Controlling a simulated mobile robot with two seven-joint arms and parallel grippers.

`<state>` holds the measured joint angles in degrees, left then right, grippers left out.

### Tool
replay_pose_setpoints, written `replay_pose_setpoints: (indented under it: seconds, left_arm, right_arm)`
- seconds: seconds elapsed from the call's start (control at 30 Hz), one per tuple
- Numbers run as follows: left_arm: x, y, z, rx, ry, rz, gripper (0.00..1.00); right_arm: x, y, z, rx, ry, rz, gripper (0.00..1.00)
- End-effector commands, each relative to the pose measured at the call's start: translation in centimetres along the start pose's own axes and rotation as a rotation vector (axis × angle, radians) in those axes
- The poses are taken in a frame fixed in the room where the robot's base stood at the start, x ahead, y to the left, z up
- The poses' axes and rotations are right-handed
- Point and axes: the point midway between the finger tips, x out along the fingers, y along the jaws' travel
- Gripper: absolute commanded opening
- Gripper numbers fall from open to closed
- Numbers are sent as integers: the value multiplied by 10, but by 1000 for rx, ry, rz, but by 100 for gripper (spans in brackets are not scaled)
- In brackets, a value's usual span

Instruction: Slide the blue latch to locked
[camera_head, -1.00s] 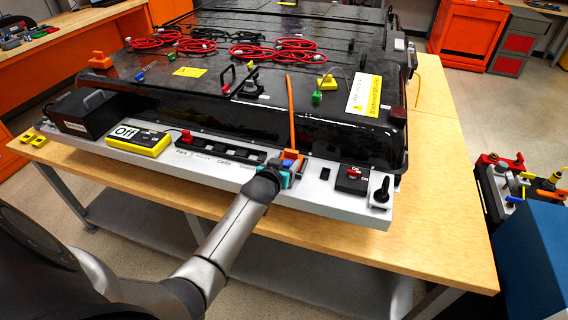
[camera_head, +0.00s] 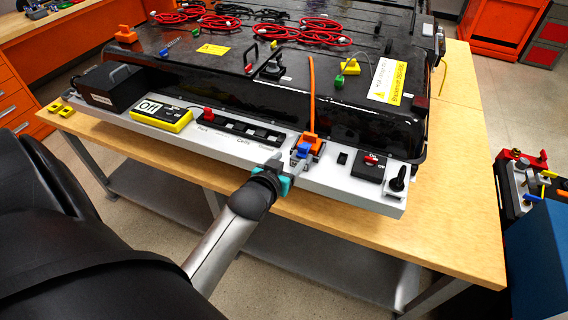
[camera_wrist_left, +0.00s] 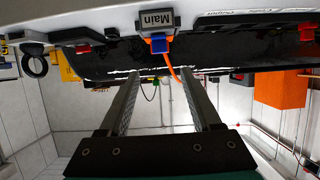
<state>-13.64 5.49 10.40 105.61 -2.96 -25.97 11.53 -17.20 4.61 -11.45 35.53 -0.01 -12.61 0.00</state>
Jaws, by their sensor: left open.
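The blue latch (camera_head: 304,148) sits on an orange connector (camera_head: 313,139) with an orange cable, at the front ledge of the black battery pack. In the left wrist view the blue latch (camera_wrist_left: 161,45) shows beside a grey block marked "Main" (camera_wrist_left: 157,20). My left gripper (camera_head: 285,163) is just in front of the latch, at the ledge's front edge. Its two fingers (camera_wrist_left: 161,78) are spread with nothing between them, and the latch appears beyond their tips. I cannot read a locked marking on the latch. My right gripper is not in view.
On the white ledge (camera_head: 352,195) stand a yellow meter reading "Off" (camera_head: 161,114), a row of black slots (camera_head: 240,128), a black box with a red switch (camera_head: 371,166) and a black knob (camera_head: 398,180). The wooden bench (camera_head: 460,190) is clear at right.

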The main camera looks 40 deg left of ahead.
Motion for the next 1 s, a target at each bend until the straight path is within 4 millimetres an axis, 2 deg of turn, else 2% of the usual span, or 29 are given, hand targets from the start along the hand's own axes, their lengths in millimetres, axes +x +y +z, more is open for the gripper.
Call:
replay_pose_setpoints:
  seconds: [0.1, 0.3, 0.87, 0.93, 1.0]
  left_arm:
    - [-15, 0, 0, -1, -1, 0, 65]
    - [-27, 0, 0, 0, -1, 0, 65]
    - [-28, 0, 0, 0, 0, 0, 65]
    - [-27, 1, 4, 1, -6, 1, 65]
    - [-23, 3, 19, 5, -28, 6, 65]
  right_arm:
    - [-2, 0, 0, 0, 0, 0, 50]
    - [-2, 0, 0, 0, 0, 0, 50]
    - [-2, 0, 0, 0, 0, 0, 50]
    - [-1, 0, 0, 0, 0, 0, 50]
    - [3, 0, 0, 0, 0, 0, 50]
